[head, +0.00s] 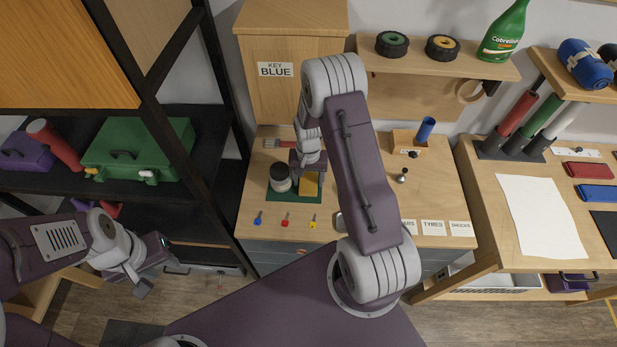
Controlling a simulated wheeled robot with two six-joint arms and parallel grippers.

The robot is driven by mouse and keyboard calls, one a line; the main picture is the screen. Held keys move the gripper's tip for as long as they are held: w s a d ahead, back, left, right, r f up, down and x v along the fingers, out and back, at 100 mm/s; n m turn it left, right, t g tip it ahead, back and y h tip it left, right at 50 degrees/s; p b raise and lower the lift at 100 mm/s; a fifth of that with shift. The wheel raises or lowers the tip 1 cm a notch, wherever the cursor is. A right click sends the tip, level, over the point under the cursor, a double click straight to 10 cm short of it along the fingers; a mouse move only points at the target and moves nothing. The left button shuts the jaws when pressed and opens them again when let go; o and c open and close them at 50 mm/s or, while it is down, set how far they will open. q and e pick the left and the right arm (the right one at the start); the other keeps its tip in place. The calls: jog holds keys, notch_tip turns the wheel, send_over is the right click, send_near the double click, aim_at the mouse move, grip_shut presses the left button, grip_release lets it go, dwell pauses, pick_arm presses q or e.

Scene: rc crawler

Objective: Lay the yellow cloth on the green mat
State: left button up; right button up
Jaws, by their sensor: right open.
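The yellow cloth (309,186) is a small folded yellow piece on the right part of the green mat (290,198), on the wooden bench.
Blue (258,218), red (285,218) and yellow keys (312,221) lie in front of the mat. A red-handled brush (284,143) lies behind it. A dark shelf rack (205,150) stands left.

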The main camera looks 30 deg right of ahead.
aim_at(308, 181)
jog(key=shift+r, duration=0.35)
notch_tip(308, 181, up, 12)
jog(key=s+a+n, duration=0.3)
jog(key=s+a, duration=0.1)
jog(key=s, duration=0.2)
jog(key=s+a+r+n+t, duration=0.1)
jog(key=s+a+n, duration=0.2)
jog(key=s, duration=0.4)
jog(key=shift+s+a+r+b, duration=0.15)
jog(key=shift+a+r+b, duration=0.15)
jog(key=shift+a+b, duration=0.15)
